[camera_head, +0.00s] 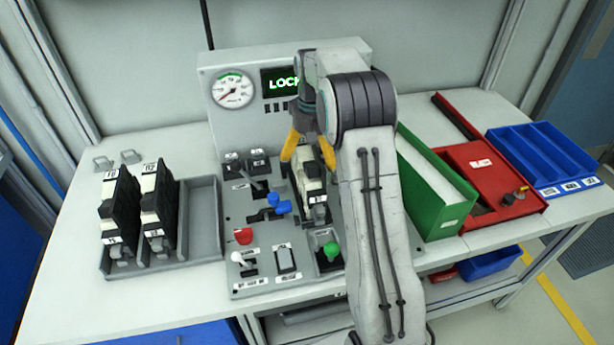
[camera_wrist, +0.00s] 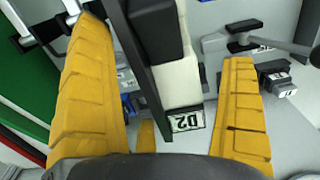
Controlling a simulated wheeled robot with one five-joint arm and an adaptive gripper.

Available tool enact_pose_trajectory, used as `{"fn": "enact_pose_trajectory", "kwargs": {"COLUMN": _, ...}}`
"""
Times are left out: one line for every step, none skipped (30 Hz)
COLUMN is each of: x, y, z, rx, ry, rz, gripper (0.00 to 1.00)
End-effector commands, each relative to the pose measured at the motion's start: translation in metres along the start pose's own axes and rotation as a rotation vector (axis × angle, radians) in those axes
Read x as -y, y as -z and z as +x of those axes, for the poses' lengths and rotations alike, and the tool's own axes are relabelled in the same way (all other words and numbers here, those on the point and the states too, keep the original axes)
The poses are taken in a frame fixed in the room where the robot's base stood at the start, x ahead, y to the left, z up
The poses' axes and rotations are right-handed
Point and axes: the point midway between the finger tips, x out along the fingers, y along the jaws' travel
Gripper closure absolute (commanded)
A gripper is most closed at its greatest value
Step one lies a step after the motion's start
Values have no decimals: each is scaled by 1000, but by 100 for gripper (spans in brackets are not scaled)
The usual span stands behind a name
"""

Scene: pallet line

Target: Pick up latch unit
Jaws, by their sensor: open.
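A black and white latch unit (camera_head: 313,196) stands in a slot of the grey control panel, partly hidden by my arm. In the wrist view the unit (camera_wrist: 179,75) shows a white face with a label reading like D2, seen upside down. My gripper (camera_head: 308,152) is open above the unit. Its yellow fingers in the wrist view (camera_wrist: 165,50) lie on either side of the unit, with a visible gap on the right. Contact on the left side cannot be told. Two similar units, a left one (camera_head: 119,205) and a right one (camera_head: 158,205), stand in a grey tray (camera_head: 200,215).
The panel has a gauge (camera_head: 234,90), a display reading LOCK (camera_head: 281,81), a blue handle (camera_head: 279,203), a red knob (camera_head: 243,236) and a green knob (camera_head: 331,250). Green (camera_head: 440,226), red (camera_head: 511,199) and blue (camera_head: 553,178) bins stand at right.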

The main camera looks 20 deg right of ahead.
Motion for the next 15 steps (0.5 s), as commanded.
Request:
{"fn": "enact_pose_trajectory", "kwargs": {"x": 0, "y": -1, "z": 7, "rx": 5, "ry": 0, "rz": 0, "gripper": 0}}
{"fn": "enact_pose_trajectory", "kwargs": {"x": 0, "y": -1, "z": 11, "rx": 5, "ry": 0, "rz": 0, "gripper": 0}}
{"fn": "enact_pose_trajectory", "kwargs": {"x": 0, "y": -1, "z": 16, "rx": 5, "ry": 0, "rz": 0, "gripper": 0}}
{"fn": "enact_pose_trajectory", "kwargs": {"x": -1, "y": 0, "z": 20, "rx": 4, "ry": 0, "rz": 0, "gripper": 0}}
{"fn": "enact_pose_trajectory", "kwargs": {"x": -1, "y": -1, "z": 23, "rx": 4, "ry": 0, "rz": 0, "gripper": 0}}
{"fn": "enact_pose_trajectory", "kwargs": {"x": -1, "y": 0, "z": 27, "rx": 3, "ry": 0, "rz": 0, "gripper": 0}}
{"fn": "enact_pose_trajectory", "kwargs": {"x": 0, "y": 0, "z": 30, "rx": 3, "ry": 0, "rz": 0, "gripper": 0}}
{"fn": "enact_pose_trajectory", "kwargs": {"x": 0, "y": 0, "z": 32, "rx": 3, "ry": 0, "rz": 0, "gripper": 0}}
{"fn": "enact_pose_trajectory", "kwargs": {"x": 0, "y": 0, "z": 34, "rx": 2, "ry": 0, "rz": 0, "gripper": 0}}
{"fn": "enact_pose_trajectory", "kwargs": {"x": 0, "y": 0, "z": 36, "rx": 2, "ry": 0, "rz": 0, "gripper": 0}}
{"fn": "enact_pose_trajectory", "kwargs": {"x": 0, "y": 0, "z": 37, "rx": 1, "ry": 0, "rz": 0, "gripper": 0}}
{"fn": "enact_pose_trajectory", "kwargs": {"x": 0, "y": 0, "z": 38, "rx": 2, "ry": 0, "rz": 0, "gripper": 0}}
{"fn": "enact_pose_trajectory", "kwargs": {"x": 0, "y": 0, "z": 38, "rx": 2, "ry": 0, "rz": 0, "gripper": 0}}
{"fn": "enact_pose_trajectory", "kwargs": {"x": 0, "y": 0, "z": 39, "rx": 1, "ry": 0, "rz": 0, "gripper": 0}}
{"fn": "enact_pose_trajectory", "kwargs": {"x": 0, "y": 0, "z": 39, "rx": 1, "ry": 0, "rz": 0, "gripper": 0}}
